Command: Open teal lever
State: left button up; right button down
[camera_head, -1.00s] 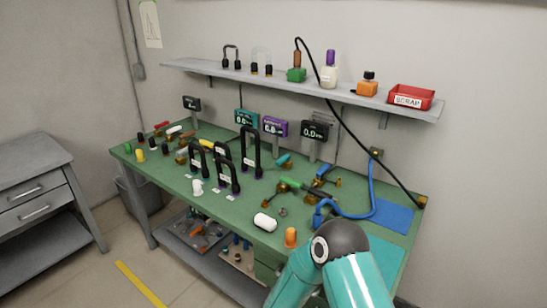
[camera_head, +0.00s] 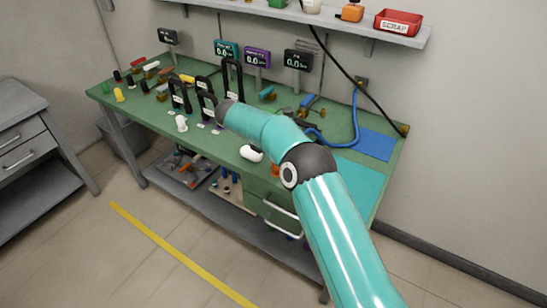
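A small teal lever handle (camera_head: 267,91) lies near the back of the green workbench (camera_head: 215,143), right of the tall black frames and in front of the meters. It is small in the picture, and its exact position is hard to tell. My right arm comes in from the lower right, bends at a dark joint and reaches left over the bench's front part, ending in a dark joint near the black frames. Its gripper does not show. The arm stays apart from the teal handle in the picture and covers part of the bench. My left arm and gripper are out of view.
Several black frames (camera_head: 232,80) stand mid-bench. A blue hose (camera_head: 355,120), a blue mat (camera_head: 376,145) and a white cylinder (camera_head: 251,154) are on the right half. Meters including a teal one (camera_head: 226,49) stand behind; a shelf with a red scrap bin (camera_head: 398,23) hangs above.

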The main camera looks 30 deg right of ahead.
aim_at(269, 90)
jog(key=k, duration=1.35)
jog(key=u, duration=0.45)
jog(key=i, duration=1.8)
jog(key=u, duration=0.5)
jog(key=i, duration=1.35)
jog(key=z, duration=0.65)
jog(key=i, duration=1.25)
jog(key=z, duration=1.3)
jog(key=i, duration=0.8)
jog(key=z, duration=0.5)
